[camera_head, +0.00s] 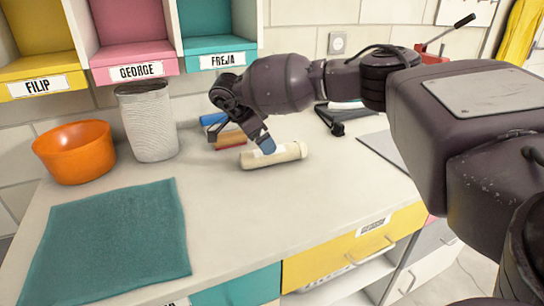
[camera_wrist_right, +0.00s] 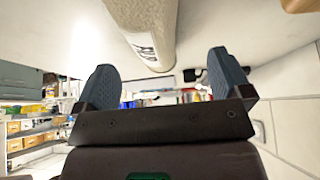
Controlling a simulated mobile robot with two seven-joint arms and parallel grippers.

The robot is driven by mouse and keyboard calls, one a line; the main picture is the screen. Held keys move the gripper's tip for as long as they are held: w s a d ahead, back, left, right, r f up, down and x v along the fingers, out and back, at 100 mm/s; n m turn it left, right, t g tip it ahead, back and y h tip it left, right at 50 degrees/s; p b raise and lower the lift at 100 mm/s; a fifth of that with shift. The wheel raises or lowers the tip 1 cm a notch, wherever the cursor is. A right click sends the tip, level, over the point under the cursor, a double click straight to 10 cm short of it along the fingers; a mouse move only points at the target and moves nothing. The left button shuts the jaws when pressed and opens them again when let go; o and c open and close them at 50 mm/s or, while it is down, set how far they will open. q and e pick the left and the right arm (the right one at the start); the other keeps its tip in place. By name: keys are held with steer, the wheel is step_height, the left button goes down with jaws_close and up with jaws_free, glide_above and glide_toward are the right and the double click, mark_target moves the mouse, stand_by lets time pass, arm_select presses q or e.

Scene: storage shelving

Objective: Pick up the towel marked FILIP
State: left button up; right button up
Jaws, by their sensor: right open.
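A rolled cream towel (camera_head: 290,152) lies on the counter. It also shows in the right wrist view (camera_wrist_right: 165,30), where its white label is partly seen; I cannot read the lettering clearly. My right gripper (camera_head: 265,146) points down at the towel roll in the head view, its fingertips close to it. In the right wrist view the gripper (camera_wrist_right: 163,75) is open, its two fingers apart with nothing between them. The roll is beyond the fingertips there; whether they touch it I cannot tell. My left gripper is not in view.
A teal cloth (camera_head: 110,240) lies flat at front left. An orange bowl (camera_head: 74,152) and a white ribbed basket (camera_head: 148,122) stand behind it. Cubbies labelled FILIP (camera_head: 38,86), GEORGE (camera_head: 133,71) and FREJA (camera_head: 216,61) hang above. Small coloured items (camera_head: 228,139) lie behind the roll.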

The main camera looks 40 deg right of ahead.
steer(key=x, duration=0.3)
steer(key=b+x, duration=0.1)
steer(key=x, duration=0.1)
steer(key=shift+s+d+f, duration=0.2)
steer(key=shift+s+f, duration=0.05)
steer(key=shift+f, duration=0.05)
steer(key=shift+r, duration=0.15)
steer(key=shift+c, duration=0.5)
steer(key=c, duration=1)
